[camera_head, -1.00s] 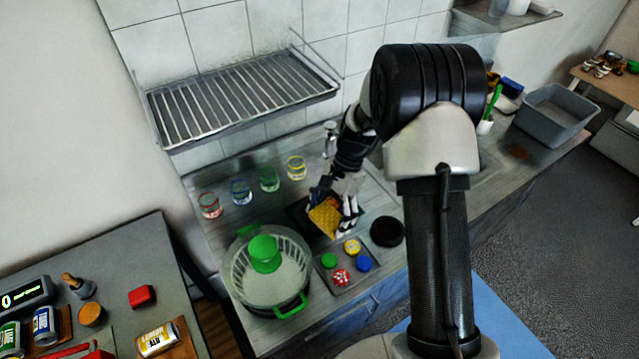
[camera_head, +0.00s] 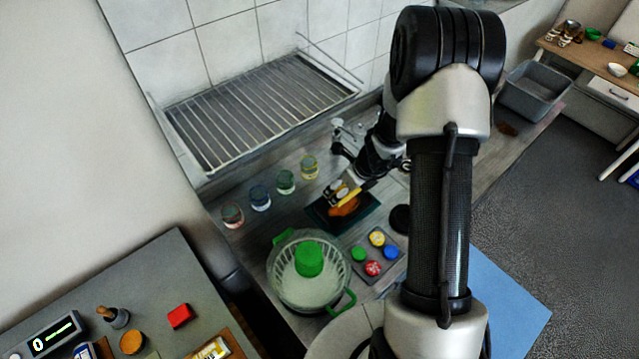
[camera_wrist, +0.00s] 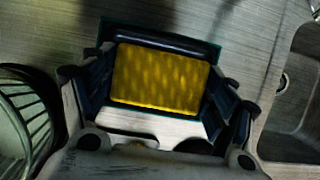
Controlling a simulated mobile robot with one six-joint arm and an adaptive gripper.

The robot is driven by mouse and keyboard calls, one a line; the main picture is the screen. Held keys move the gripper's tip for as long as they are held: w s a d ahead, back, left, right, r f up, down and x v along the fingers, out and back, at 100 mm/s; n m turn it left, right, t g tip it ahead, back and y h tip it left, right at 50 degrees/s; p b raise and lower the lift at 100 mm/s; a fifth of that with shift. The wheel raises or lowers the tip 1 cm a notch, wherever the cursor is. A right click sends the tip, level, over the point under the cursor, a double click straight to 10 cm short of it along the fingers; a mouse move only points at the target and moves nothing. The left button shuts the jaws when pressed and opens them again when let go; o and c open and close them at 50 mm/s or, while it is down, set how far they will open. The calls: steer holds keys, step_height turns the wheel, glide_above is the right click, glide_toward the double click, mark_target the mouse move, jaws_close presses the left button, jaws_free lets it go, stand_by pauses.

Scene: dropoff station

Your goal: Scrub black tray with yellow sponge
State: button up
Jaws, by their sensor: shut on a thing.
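The yellow sponge (camera_wrist: 158,80) fills the space between my fingers in the wrist view. My gripper (camera_wrist: 158,92) is shut on it, one finger on its left side and one on its right. The black tray (camera_head: 364,216) lies on the counter in the head view, below my gripper (camera_head: 346,190). Its dark rim (camera_wrist: 165,38) shows past the sponge's far edge in the wrist view. An orange-brown patch (camera_head: 345,207) shows over the tray beside the sponge. I cannot tell whether the sponge touches the tray.
A pot with a strainer and green handles (camera_head: 290,287) stands in front of the tray. A small tray with coloured lids (camera_head: 385,262) is to the right of the pot. Several glasses (camera_head: 285,181) stand behind. A metal rack (camera_head: 250,115) hangs above. A black disc (camera_head: 400,218) lies at right.

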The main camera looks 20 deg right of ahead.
steer(key=shift+f+b, duration=0.3)
steer(key=shift+d+f+b, duration=0.15)
steer(key=shift+f+b, duration=0.35)
steer(key=shift+f, duration=0.05)
steer(key=shift+f+b, duration=1.9)
steer(key=shift+f, duration=0.05)
steer(key=shift+f+b, duration=0.6)
steer(key=shift+r, duration=0.1)
